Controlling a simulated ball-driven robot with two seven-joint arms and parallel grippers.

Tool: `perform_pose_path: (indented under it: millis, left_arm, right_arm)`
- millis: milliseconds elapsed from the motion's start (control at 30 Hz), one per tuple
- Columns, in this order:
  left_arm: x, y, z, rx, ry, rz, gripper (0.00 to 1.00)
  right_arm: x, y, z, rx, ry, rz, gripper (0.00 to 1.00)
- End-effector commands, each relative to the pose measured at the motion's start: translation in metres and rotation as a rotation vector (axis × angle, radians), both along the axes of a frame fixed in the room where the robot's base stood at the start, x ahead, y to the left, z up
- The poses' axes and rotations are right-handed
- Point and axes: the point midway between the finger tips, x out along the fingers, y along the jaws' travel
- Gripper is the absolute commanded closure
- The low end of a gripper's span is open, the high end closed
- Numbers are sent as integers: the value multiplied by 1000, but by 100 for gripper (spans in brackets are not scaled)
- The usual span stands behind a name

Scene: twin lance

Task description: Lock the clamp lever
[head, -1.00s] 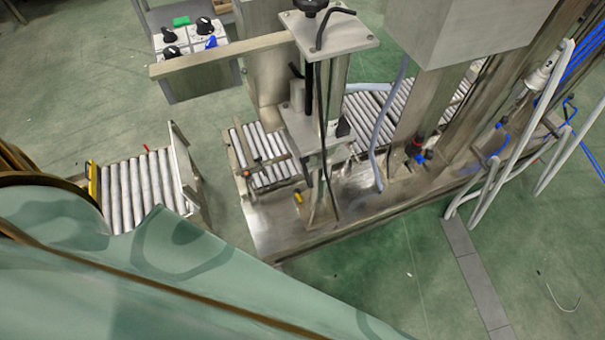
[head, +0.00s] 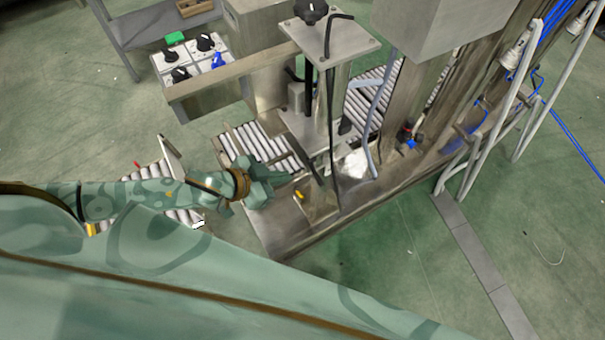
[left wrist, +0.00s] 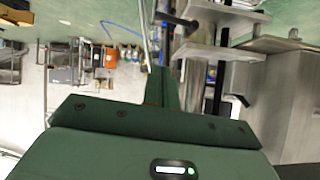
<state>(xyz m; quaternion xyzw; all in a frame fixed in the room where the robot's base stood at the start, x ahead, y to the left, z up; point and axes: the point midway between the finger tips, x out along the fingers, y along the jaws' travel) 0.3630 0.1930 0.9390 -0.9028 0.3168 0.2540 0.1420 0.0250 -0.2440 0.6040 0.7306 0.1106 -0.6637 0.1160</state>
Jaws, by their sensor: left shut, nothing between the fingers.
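The machine's metal column (head: 326,110) stands at the roller conveyor. A short black lever-like part (head: 292,74) sticks out at the column's left side; I cannot tell for sure that it is the clamp lever. A dark rod-like part (left wrist: 176,20) also juts left from the column in the left wrist view. My left gripper (head: 270,183) is shut and empty above the conveyor's near end, left of the column's foot and apart from the dark part. In the left wrist view its green fingers (left wrist: 161,88) are together, pointing toward the machine. My right gripper is not in view.
A control box (head: 195,62) with black knobs stands at the upper left. A round black knob (head: 311,10) tops the column plate. A black cable hangs down the column's front. A small yellow part (head: 299,194) sits on the machine bed. Open green floor lies at the lower right.

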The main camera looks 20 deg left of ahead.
Motion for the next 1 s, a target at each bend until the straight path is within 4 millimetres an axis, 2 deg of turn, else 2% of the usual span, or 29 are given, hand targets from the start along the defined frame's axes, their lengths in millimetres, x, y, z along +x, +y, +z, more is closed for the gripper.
perform_pose_path:
  millis: [300,533,667,1000]
  left_arm:
    - [2,3,-3,-33,32,42,100]
    - [6,1,-7,-32,31,43,100]
    - [19,-8,-17,-32,28,43,100]
    - [67,-44,-58,-31,29,41,100]
  right_arm:
    - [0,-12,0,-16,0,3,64]
    - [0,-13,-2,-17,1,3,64]
    - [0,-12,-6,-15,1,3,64]
    - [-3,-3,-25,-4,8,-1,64]
